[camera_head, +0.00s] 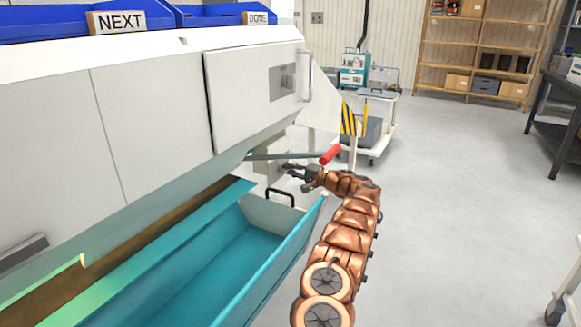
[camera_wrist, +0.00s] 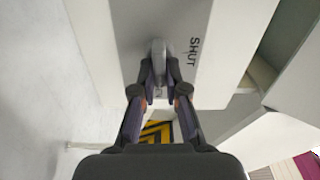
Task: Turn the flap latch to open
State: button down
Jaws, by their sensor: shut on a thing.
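The flap latch (camera_wrist: 158,50) is a small grey rounded handle on a grey panel (camera_wrist: 128,22) in the wrist view. The word SHUT is printed on the panel to the right of the latch. My gripper (camera_wrist: 160,88) has its two dark fingers closed on the latch from either side, near its lower end. In the head view my gripper (camera_head: 289,169) is at the end of my copper arm, against a pale box (camera_head: 268,158) under the machine. The latch itself cannot be made out in that view.
A red-handled lever (camera_head: 330,155) sticks out just above my gripper. A teal trough (camera_head: 225,265) with a black handle (camera_head: 280,195) lies to its left, below the white machine (camera_head: 140,120). A cart (camera_head: 372,125) stands behind.

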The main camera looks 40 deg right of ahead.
jog(key=shift+w+a+r+m, duration=0.1)
jog(key=shift+w+a+m, duration=0.2)
jog(key=shift+w+m, duration=0.1)
jog(key=c, duration=1.2)
grip_release()
jog(key=shift+s+d, duration=0.15)
jog(key=shift+s, duration=0.05)
jog(key=v, duration=1.2)
